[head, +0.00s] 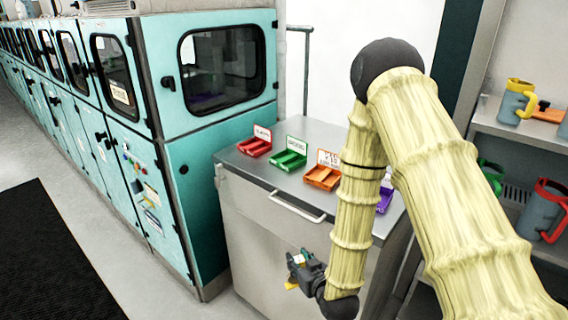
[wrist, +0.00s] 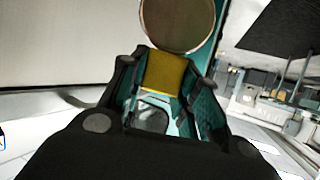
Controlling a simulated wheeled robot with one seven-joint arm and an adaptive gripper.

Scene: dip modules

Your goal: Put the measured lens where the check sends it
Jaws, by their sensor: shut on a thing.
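My gripper (head: 297,272) is low in front of the grey cabinet in the head view. In the wrist view its two fingers (wrist: 166,75) are shut on a yellow block-like tab. A round brownish disc, seemingly the lens (wrist: 178,22), shows just beyond the tab, and the two look like one piece. In the head view only a small bit of yellow shows at the gripper. On the cabinet top stand a red tray (head: 255,147), a green tray (head: 289,160), an orange tray (head: 321,178) and a purple tray (head: 384,201), the purple one partly behind my arm. Their sign text is too small to read surely.
The grey cabinet (head: 262,235) has a bar handle on its front. Teal machines (head: 215,150) with windows line the left. A shelf (head: 535,133) with mugs stands at the right. A black mat (head: 50,255) lies on the floor, with open floor beside it.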

